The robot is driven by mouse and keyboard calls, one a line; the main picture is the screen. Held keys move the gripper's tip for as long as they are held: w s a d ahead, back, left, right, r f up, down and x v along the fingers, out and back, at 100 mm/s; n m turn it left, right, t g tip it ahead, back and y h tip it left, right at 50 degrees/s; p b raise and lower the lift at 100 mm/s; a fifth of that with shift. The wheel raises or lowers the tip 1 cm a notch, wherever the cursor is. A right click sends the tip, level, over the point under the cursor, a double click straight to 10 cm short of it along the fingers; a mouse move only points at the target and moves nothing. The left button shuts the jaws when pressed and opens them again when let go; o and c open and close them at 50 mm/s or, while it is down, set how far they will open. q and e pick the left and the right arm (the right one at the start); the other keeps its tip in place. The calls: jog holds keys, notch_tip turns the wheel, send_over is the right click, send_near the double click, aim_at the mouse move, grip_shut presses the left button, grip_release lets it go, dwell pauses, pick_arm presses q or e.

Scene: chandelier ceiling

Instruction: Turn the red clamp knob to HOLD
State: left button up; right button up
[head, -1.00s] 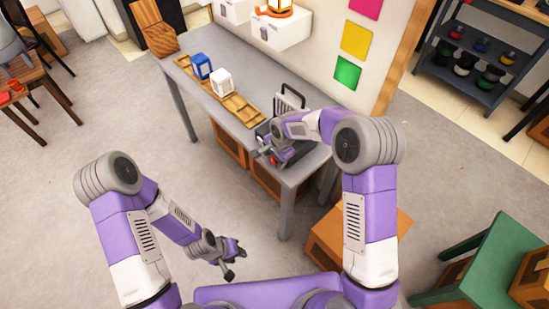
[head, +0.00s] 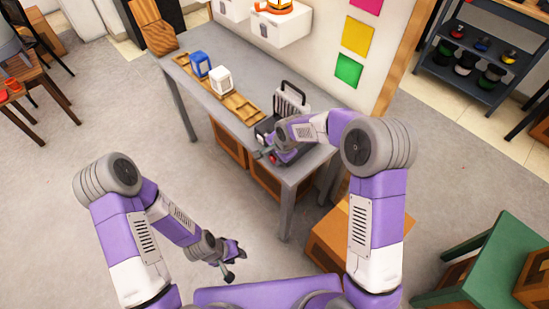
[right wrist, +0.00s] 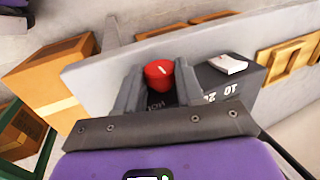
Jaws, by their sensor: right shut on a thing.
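The red clamp knob (right wrist: 159,78), with a short white mark on its top, sits between the fingers of my right gripper (right wrist: 158,72) in the right wrist view. Those fingers are shut on it. It is on a dark device (right wrist: 240,84) with white lettering, partly hidden by the gripper; "HO" and "10 20" can be made out. My left gripper (head: 235,262) is open and empty, low over the floor.
A green table (head: 485,250) is at the right.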

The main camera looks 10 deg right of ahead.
jog(key=t+b, duration=0.1)
jog(key=b, duration=0.1)
jog(key=t+y+b, duration=0.1)
jog(key=b, duration=0.1)
jog(key=shift+s+d+f, duration=0.15)
jog(key=shift+f, duration=0.15)
jog(key=shift+r+t+y+b, duration=0.15)
jog(key=shift+t+y+b, duration=0.15)
jog(key=shift+y+b, duration=0.15)
jog(key=o, duration=1)
jog(key=shift+o, duration=0.2)
jog(key=shift+s, duration=0.1)
